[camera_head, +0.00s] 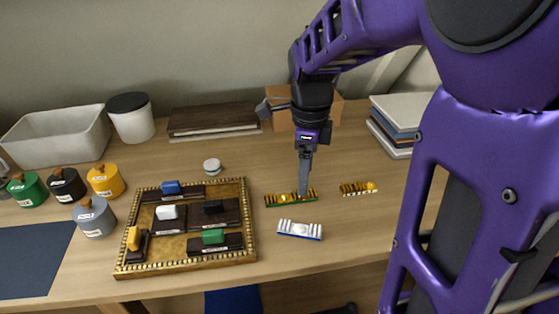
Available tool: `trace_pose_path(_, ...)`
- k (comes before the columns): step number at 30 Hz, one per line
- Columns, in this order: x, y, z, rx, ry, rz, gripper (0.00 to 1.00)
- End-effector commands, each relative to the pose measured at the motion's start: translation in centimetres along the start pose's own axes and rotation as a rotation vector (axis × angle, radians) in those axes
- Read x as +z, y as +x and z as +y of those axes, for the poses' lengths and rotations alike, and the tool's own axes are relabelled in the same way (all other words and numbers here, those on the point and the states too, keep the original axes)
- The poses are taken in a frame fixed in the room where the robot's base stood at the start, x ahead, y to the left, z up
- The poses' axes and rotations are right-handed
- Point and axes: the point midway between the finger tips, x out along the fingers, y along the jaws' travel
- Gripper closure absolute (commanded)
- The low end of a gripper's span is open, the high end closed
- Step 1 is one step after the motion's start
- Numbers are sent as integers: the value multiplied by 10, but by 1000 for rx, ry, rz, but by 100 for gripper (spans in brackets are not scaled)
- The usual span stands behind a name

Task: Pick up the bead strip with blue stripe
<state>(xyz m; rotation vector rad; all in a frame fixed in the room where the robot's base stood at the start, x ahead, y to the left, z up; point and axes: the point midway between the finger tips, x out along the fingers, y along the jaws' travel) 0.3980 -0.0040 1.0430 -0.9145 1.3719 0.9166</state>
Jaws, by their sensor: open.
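The bead strip with a blue stripe (300,230) lies on the table near its front edge; it is white on top with blue along its front side. My gripper (303,192) points down, open, behind this strip. Its fingertips overlap a yellow-and-dark bead strip with a green stripe (279,201) in the picture. I cannot tell whether they touch it. The gap between the fingers is hard to see from this side.
Another yellow bead strip (351,189) lies to the right. A gilt-edged tray (249,222) with dark blocks and coloured knobs is to the left. A small white round object (212,167), brown boards (214,120), a box (280,121) and books (392,132) stand behind.

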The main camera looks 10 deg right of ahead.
Motion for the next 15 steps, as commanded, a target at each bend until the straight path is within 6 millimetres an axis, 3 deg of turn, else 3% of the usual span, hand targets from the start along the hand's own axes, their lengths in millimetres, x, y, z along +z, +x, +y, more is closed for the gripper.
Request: trace_pose_path(15,0,103,0,2,2,0,22)
